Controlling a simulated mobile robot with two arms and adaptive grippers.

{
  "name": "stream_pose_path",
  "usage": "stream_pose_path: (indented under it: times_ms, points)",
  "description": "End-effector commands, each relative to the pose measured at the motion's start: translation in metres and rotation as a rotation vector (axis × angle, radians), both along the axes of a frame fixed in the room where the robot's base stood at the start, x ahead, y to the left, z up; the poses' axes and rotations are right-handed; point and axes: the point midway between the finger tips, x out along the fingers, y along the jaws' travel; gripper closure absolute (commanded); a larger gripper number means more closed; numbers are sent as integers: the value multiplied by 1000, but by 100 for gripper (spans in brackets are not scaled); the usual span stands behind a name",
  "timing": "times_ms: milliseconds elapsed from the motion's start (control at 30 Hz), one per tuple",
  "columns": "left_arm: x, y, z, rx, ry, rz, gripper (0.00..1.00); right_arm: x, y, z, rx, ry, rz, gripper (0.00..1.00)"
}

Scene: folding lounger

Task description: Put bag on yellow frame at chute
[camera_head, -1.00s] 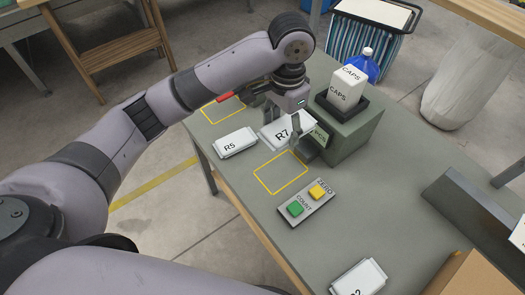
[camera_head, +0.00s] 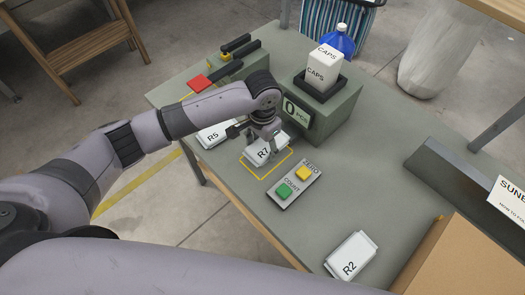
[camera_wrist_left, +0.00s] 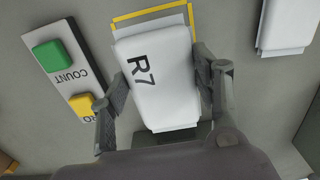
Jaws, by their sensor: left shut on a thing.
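My left gripper (camera_head: 262,141) is shut on the white bag R7 (camera_head: 266,152), gripping it by its two sides. In the left wrist view the bag R7 (camera_wrist_left: 158,80) lies between the two fingers (camera_wrist_left: 165,92). The yellow frame (camera_head: 260,176) is an outline on the table in front of the chute box (camera_head: 333,111). The bag is over the far part of that frame, whose corner also shows beyond it in the wrist view (camera_wrist_left: 150,14). I cannot tell whether the bag touches the table. My right gripper is not in view.
The panel with green and yellow buttons (camera_head: 294,184) is close beside the frame. Bag R5 (camera_head: 213,133) lies on the other side, and bag R2 (camera_head: 351,257) at the near edge. A red pad (camera_head: 199,83) is farther back.

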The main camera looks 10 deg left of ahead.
Motion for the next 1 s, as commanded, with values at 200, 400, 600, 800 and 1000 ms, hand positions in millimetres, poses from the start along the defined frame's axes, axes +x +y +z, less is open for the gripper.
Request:
stream_pose_path:
  times_ms: [200, 400, 600, 800, 1000]
  points:
    - [-1, 0, -32, 2, 2, 1, 70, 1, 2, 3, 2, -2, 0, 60]
    - [0, 0, -42, 0, 0, -1, 70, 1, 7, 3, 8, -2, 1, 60]
    - [0, 0, -42, 0, 0, 0, 70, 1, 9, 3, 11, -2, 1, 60]
    - [-1, 0, -44, 1, 1, 0, 35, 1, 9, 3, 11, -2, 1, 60]
    - [0, 0, -44, 1, 1, 0, 22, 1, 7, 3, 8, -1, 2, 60]
